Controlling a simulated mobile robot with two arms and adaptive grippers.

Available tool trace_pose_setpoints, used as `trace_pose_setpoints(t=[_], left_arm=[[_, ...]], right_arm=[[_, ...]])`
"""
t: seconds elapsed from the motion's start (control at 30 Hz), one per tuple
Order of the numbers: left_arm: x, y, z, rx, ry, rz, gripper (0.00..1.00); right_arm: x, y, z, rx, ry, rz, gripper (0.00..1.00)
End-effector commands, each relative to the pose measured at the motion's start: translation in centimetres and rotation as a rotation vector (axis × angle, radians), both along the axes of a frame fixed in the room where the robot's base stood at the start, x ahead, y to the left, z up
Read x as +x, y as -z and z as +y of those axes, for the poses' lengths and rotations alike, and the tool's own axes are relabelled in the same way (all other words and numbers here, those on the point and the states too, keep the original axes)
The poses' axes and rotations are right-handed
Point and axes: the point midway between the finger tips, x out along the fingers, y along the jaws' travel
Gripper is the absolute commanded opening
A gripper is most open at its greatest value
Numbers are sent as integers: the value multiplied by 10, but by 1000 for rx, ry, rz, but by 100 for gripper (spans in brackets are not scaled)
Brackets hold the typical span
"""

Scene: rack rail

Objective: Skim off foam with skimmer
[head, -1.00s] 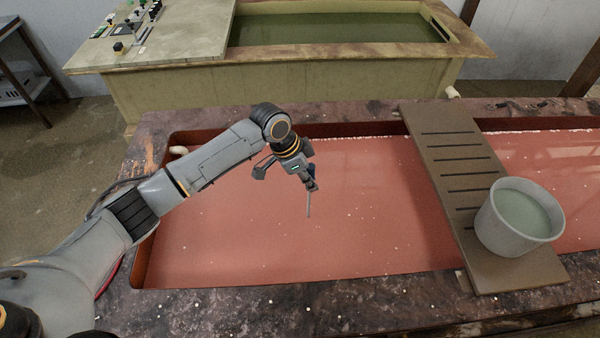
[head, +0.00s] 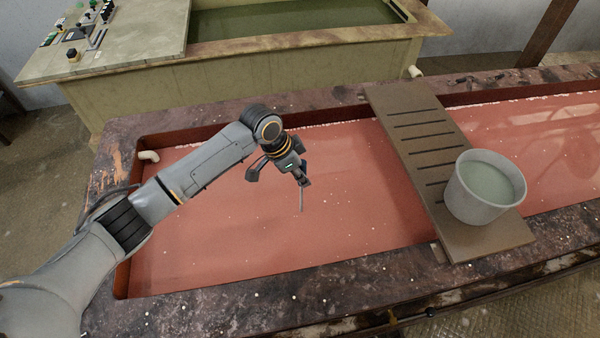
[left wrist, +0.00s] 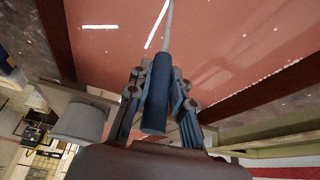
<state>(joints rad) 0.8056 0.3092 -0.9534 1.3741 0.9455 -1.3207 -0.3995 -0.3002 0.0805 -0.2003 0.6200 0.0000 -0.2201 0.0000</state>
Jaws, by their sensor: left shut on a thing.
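My left gripper (head: 305,183) is shut on the skimmer's dark handle (left wrist: 158,95), above the left part of the tank. The skimmer's thin grey rod (head: 302,201) points down towards the red liquid (head: 240,230). Its far end runs out of the left wrist view, so I cannot tell whether it touches the surface. Small white foam flecks (head: 272,248) are scattered on the liquid, and more white lies along the far wall. A grey bucket (head: 480,207) holding pale greenish liquid stands on the slatted board (head: 410,125) across the tank. My right gripper is not in view.
The tank's stained rim (head: 225,315) surrounds the liquid. A white pipe end (head: 149,156) sticks out at its left wall. Behind stands a second tank (head: 250,75) with dark green liquid and a control panel (head: 85,30). The liquid left of the board is open.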

Motion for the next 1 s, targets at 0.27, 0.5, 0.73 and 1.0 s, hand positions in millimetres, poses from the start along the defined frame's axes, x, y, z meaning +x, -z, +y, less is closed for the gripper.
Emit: trace_pose_setpoints(t=[0.27, 0.5, 0.73, 1.0], left_arm=[[1, -33, 0, -2, 0, -2, 0], [1, -52, 0, -3, 1, -4, 0], [1, -76, 0, -3, 0, -4, 0], [1, -103, 0, -3, 0, -4, 0]], right_arm=[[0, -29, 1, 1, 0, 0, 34], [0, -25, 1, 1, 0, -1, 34], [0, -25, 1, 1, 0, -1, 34], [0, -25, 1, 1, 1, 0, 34]])
